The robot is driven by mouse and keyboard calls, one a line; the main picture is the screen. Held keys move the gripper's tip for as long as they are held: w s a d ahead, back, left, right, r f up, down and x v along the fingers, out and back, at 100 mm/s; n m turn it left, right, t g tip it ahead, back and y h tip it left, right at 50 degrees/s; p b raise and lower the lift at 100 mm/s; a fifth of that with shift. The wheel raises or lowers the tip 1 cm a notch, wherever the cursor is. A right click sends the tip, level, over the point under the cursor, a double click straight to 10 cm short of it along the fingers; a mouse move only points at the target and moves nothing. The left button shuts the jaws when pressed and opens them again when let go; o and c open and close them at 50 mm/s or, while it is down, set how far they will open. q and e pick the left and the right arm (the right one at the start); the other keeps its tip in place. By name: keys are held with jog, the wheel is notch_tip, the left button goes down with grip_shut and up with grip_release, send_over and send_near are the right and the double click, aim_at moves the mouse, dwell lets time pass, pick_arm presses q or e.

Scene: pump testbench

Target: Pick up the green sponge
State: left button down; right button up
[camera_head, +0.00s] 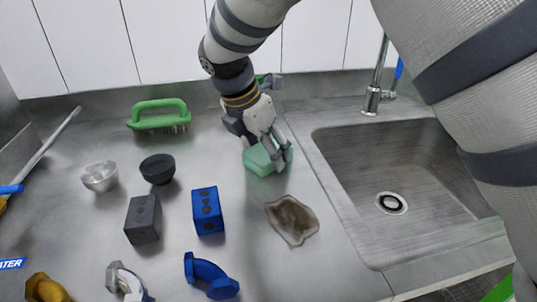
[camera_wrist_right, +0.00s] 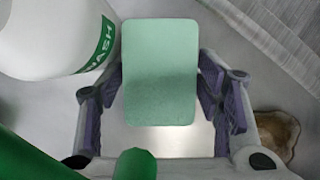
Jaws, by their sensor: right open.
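The green sponge (camera_head: 262,160) lies on the metal counter just left of the sink in the head view. My right gripper (camera_head: 277,158) is over it, with its fingers pointing down. In the right wrist view the pale green sponge (camera_wrist_right: 159,75) is between the two open fingers of my right gripper (camera_wrist_right: 160,92), one finger on each side. Whether the fingers touch its sides cannot be told. In the head view the gripper hides part of the sponge. My left gripper is not in view.
A white bottle (camera_wrist_right: 55,35) stands close by at left in the wrist view. The sink (camera_head: 415,180) is at right. A green brush (camera_head: 159,116), blue block (camera_head: 207,210), dark block (camera_head: 143,219) and brown stain (camera_head: 292,220) are on the counter (camera_head: 255,265).

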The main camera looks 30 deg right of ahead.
aim_at(266, 152)
jog(key=c, duration=0.4)
jog(key=shift+o, duration=0.2)
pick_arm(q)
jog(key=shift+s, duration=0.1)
pick_arm(e)
jog(key=shift+r, duration=0.45)
jog(key=r, duration=0.3)
jog(key=shift+s+a+r, duration=0.15)
jog(key=shift+s+r, duration=0.05)
jog(key=shift+r, duration=0.2)
jog(key=s+r, duration=0.1)
jog(key=s+a+r, duration=0.1)
jog(key=r, duration=0.1)
jog(key=s+r+p, duration=0.1)
jog(key=shift+s+a+r, duration=0.15)
jog(key=shift+a+r, duration=0.15)
jog(key=shift+r, duration=0.1)
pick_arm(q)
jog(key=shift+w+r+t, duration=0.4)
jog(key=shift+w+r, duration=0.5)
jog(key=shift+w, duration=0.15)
pick_arm(e)
jog(key=s+a+r, duration=0.4)
jog(key=s, duration=0.4)
jog(key=shift+s+a, duration=0.25)
jog(key=shift+s, duration=0.15)
